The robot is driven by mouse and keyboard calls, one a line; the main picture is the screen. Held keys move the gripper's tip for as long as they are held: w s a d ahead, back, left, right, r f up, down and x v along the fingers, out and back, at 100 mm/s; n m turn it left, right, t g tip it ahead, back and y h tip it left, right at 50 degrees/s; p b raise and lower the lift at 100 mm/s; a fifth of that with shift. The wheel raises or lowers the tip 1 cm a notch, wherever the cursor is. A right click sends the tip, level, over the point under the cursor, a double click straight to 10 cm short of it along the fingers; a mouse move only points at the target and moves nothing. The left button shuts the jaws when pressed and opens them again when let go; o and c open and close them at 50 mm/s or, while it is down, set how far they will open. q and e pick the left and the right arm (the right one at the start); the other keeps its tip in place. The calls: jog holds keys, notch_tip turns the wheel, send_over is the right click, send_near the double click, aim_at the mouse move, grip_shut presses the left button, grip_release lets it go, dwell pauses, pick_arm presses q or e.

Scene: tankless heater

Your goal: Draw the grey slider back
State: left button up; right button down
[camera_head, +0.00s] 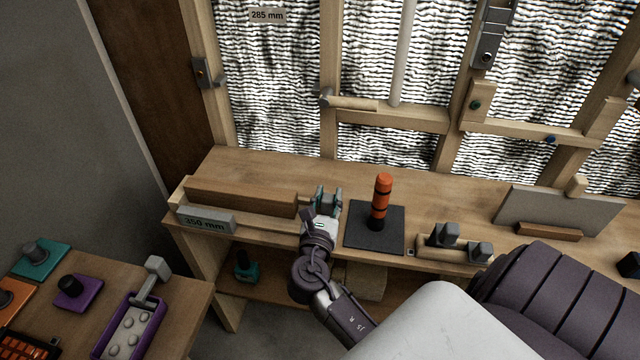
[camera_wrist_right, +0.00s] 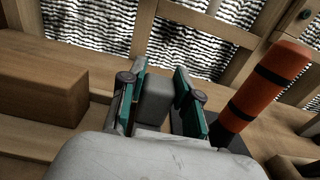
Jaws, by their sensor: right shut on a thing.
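The grey slider (camera_wrist_right: 155,98) shows in the right wrist view as a grey block between the two teal-padded fingers of my right gripper (camera_wrist_right: 160,100). The gripper is shut on it. In the head view my right gripper (camera_head: 328,194) is over the workbench, at the right end of the long wooden block, and its fingers mostly hide the slider there. My left gripper is not in view.
An orange cylinder with black bands (camera_head: 383,198) stands upright on a dark mat (camera_head: 360,238) just right of my right gripper. The wooden block (camera_head: 240,197) and a grey "350 mm" plate (camera_head: 206,220) are to its left. A wooden-framed wall (camera_head: 390,116) rises behind.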

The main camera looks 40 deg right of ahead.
jog(key=c, duration=0.8)
grip_release()
jog(key=v, duration=1.2)
